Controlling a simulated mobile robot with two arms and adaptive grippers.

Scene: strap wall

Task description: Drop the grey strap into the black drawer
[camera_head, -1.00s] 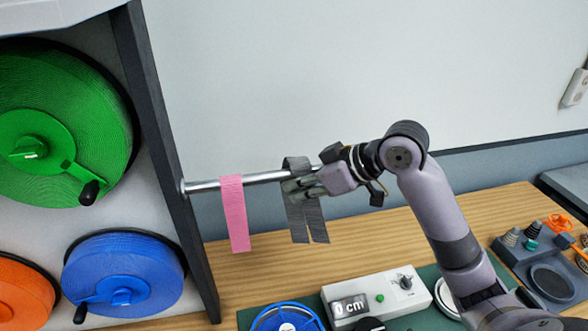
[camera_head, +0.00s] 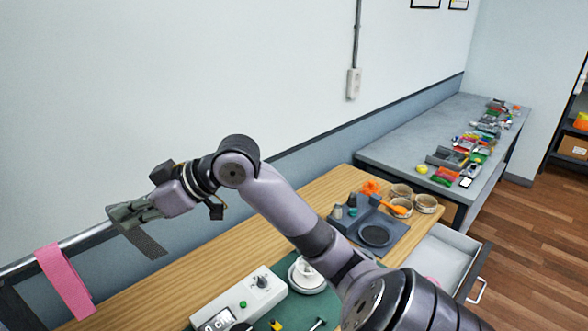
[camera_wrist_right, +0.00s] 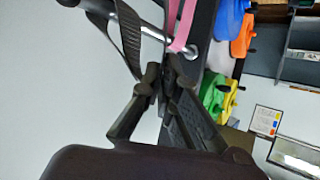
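My right gripper (camera_head: 118,213) is at the left in the head view, by the end of the metal rod (camera_head: 82,240). Its fingers look shut on the grey strap (camera_head: 145,240), whose tail hangs below the fingertips. In the wrist view the fingertips (camera_wrist_right: 160,75) are close together and the grey strap (camera_wrist_right: 130,45) runs up from them beside the rod (camera_wrist_right: 152,33); whether it still touches the rod is unclear. An open drawer (camera_head: 447,258), light grey inside, shows at lower right in the head view. I see no clearly black drawer. My left gripper is not in view.
A pink strap (camera_head: 64,282) hangs on the rod, left of my gripper. A grey side table (camera_head: 410,143) stands behind.

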